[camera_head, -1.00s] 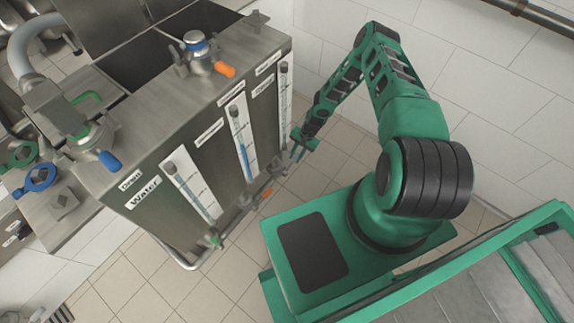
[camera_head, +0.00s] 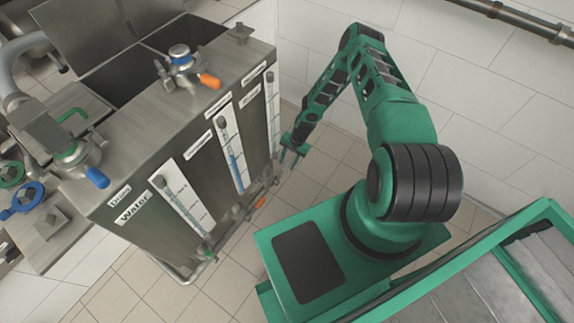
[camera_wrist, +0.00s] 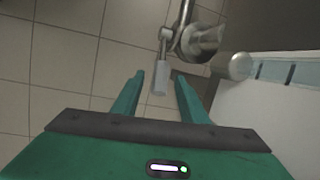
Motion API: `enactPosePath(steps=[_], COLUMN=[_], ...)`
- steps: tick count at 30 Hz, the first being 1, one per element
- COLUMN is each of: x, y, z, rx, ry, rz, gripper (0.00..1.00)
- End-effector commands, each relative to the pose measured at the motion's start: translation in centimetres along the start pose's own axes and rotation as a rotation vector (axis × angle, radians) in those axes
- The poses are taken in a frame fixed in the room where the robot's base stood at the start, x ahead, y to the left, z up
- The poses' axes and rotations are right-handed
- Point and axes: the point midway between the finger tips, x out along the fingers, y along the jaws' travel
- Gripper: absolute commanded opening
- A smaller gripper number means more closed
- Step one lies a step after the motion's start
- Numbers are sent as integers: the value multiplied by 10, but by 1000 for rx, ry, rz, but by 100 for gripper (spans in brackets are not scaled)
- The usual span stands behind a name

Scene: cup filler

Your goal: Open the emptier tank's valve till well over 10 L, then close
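The steel tank block (camera_head: 175,120) stands at left with three front gauges. The left gauge (camera_head: 183,197) sits by the "Water" label. The middle gauge (camera_head: 229,155) shows blue liquid in its lower part. The right gauge (camera_head: 271,110) is partly visible and its level is unreadable. An orange valve handle (camera_head: 261,202) is low below the middle gauge. My gripper (camera_head: 287,163) is beside the lower right corner of the block. In the wrist view my gripper (camera_wrist: 160,77) is open, with a pale valve lever (camera_wrist: 160,76) between the fingertips, with no clear contact.
A blue-handled valve (camera_head: 97,177) and an orange-handled valve (camera_head: 209,81) sit on top of the block. A pipe (camera_head: 510,15) runs along the wall at upper right. Tiled floor (camera_head: 190,300) is clear in front of the block.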

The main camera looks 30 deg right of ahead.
Motion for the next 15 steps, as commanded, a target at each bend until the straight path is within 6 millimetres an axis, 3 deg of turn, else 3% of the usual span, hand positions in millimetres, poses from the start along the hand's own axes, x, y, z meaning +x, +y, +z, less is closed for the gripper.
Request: enactPosePath(steps=[9,15], x=[-58,-82], y=[1,1], z=[-2,-2], rx=[0,1], ry=[2,1], rz=[1,1], gripper=[39,39])
